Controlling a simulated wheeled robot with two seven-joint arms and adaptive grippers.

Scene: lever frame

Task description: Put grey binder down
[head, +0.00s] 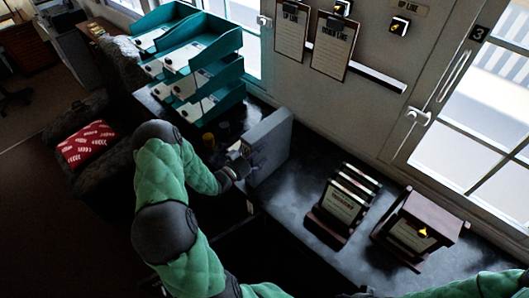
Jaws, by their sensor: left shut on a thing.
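The grey binder (270,142) stands upright on the dark counter top or just above it; I cannot tell whether its bottom touches. It is to the right of the teal trays. My left gripper (241,167) is shut on the binder's left, near side. The fingertips are dark and partly hard to make out against it. My right arm shows only as a green sleeve at the bottom right, and its gripper is out of the picture.
Teal stacked trays (212,82) with papers stand left of the binder. Right along the dark counter (296,186) are a slotted wooden holder (343,205) and a wooden box (422,230). Clipboards (333,46) hang on the wall behind.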

